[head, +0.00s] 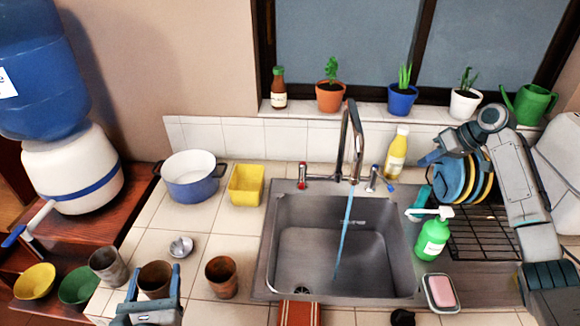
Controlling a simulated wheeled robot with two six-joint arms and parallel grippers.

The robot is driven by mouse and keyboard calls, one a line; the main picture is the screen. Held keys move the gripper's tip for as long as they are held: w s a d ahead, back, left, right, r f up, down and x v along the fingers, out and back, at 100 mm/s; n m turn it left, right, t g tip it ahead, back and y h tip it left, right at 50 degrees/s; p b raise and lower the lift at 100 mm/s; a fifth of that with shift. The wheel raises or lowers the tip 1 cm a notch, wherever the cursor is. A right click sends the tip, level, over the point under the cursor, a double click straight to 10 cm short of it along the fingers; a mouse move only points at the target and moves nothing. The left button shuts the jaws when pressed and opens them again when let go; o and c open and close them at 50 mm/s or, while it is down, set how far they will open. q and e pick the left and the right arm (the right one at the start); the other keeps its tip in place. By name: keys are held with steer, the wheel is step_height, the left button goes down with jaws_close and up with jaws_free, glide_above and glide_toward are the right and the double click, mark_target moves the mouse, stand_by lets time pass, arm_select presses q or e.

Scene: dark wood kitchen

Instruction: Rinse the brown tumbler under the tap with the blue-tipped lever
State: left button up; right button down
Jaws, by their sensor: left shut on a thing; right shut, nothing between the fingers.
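A brown tumbler (155,276) sits between the fingers of my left gripper (154,282), which is shut on it at the lower left, over the counter's front edge. Whether it is lifted is unclear. The tap (352,130) stands behind the sink (340,250), and a thin blue stream of water (345,230) runs from it into the basin. The blue-tipped lever (376,180) is at the tap's right and a red-tipped lever (303,176) at its left. My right gripper (428,159) is shut and empty, up and right of the blue-tipped lever, near the dish rack.
Another brown tumbler (222,276) stands on the counter left of the sink, and a greyish-brown one (107,266) left of my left gripper. A green soap bottle (432,238), pink soap dish (441,292) and dish rack (485,235) are right of the basin. A blue pot (190,180) stands behind.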

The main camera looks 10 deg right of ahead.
mark_target(381, 178)
arm_select(q)
steer(key=shift+f+b, duration=0.3)
steer(key=shift+f, duration=0.35)
steer(key=shift+w+d+f, duration=0.1)
steer(key=shift+w, duration=0.05)
steer(key=shift+w+d, duration=0.15)
step_height(381, 178, up, 4)
steer(key=p, duration=0.3)
steer(key=shift+f+p, duration=0.2)
steer(key=shift+p, duration=0.1)
steer(key=shift+w, duration=0.1)
arm_select(e)
steer(key=d+x, duration=0.1)
steer(key=x, duration=1)
steer(key=shift+f, duration=0.35)
arm_select(q)
steer(key=shift+r, duration=0.1)
arm_select(e)
steer(key=shift+w, duration=0.1)
arm_select(q)
steer(key=shift+r, duration=0.1)
arm_select(e)
steer(key=shift+a, duration=0.15)
